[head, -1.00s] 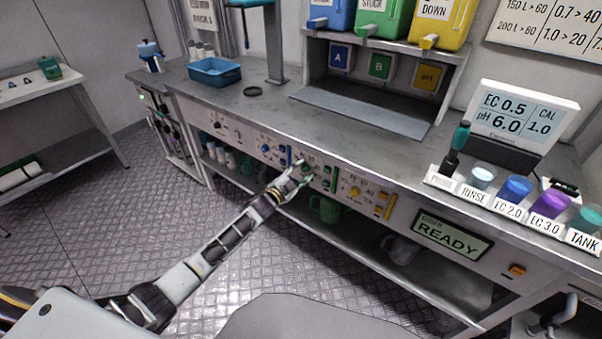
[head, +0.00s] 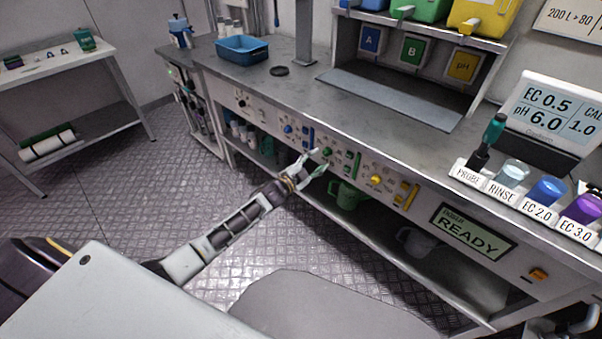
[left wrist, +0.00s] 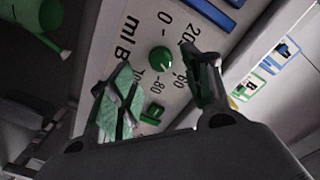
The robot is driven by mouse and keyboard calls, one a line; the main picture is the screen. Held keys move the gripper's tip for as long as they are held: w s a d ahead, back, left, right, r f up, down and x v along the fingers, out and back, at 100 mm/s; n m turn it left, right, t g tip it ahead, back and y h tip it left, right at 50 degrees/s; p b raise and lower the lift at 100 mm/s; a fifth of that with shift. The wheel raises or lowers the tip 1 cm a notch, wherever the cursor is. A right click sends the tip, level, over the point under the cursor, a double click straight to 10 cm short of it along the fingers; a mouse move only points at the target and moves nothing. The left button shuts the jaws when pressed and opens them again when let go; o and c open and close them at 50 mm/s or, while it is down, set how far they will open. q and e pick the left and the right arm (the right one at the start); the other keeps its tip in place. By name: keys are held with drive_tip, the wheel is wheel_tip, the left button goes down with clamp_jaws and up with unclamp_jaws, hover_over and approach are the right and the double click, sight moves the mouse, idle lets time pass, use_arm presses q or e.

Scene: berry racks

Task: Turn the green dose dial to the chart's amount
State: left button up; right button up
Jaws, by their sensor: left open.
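The green dose dial (head: 327,152) is a small round knob on the bench's front panel, in the green section. In the left wrist view the green dial (left wrist: 161,60) sits on a white plate with printed numbers around it and "ml B" beside it. My left gripper (head: 315,162) is open, just in front of the panel. In the left wrist view its green-padded fingers (left wrist: 160,90) are spread, with the dial beyond them and between them. I cannot tell any contact. The chart (head: 575,30) at the upper right is cut off. My right gripper does not show.
The blue dial (head: 288,128) and yellow dial (head: 376,180) flank the green one. A green jug (head: 346,195) stands on the shelf below. The display (head: 465,232) reads READY. The bench top (head: 400,120) overhangs the panel. Open floor lies in front.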

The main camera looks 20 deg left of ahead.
use_arm(q)
drive_tip(key=v, duration=0.8)
idle(0.4)
idle(0.5)
